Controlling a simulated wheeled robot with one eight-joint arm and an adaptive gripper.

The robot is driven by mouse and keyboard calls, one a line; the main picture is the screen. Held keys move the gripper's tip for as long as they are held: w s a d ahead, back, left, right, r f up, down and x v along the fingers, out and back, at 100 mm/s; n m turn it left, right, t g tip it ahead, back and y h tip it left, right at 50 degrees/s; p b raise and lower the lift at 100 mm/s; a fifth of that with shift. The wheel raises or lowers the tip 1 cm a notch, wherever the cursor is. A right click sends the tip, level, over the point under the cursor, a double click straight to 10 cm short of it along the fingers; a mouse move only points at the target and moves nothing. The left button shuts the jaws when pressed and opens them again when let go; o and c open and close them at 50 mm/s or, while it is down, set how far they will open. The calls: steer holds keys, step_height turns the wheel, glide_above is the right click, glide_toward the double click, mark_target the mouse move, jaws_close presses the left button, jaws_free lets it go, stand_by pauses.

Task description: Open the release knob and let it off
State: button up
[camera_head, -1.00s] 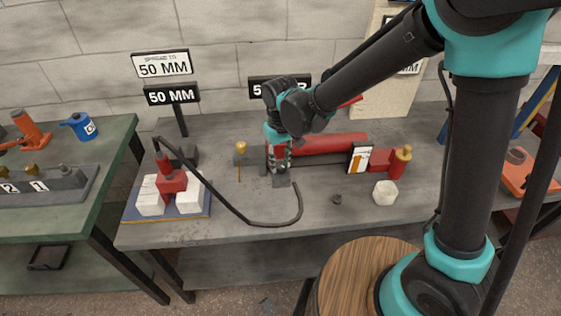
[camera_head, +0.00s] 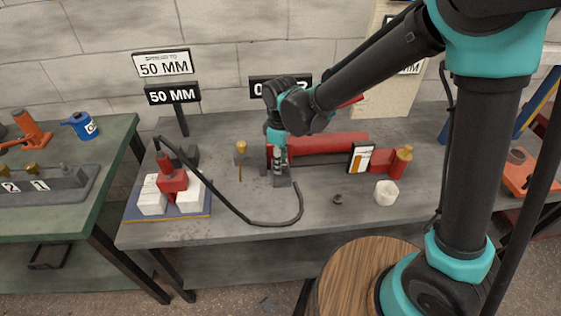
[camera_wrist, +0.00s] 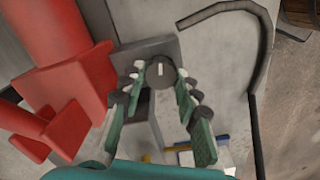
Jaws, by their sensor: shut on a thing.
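The release knob (camera_wrist: 161,72) is a round grey disc with a white mark, on a grey block beside the red pump body (camera_wrist: 50,45). My gripper (camera_wrist: 160,80) has its fingers around the knob and is shut on it. In the head view my gripper (camera_head: 278,162) points down over the grey block (camera_head: 281,182), at the left end of the red cylinder (camera_head: 330,143). The knob is hidden by the fingers there. The red spreader (camera_head: 172,180) stands at the left between white blocks (camera_head: 152,203).
A black hose (camera_head: 235,205) curves across the bench between spreader and pump. A brass-topped valve (camera_head: 241,148) stands left of my gripper. A white cup-like piece (camera_head: 386,193) and a small dark piece (camera_head: 337,199) lie at right. The front middle is mostly clear.

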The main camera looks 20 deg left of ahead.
stand_by(0.3)
steer(key=o, duration=1.2)
steer(key=shift+c, duration=0.2)
step_height(320, 180, up, 12)
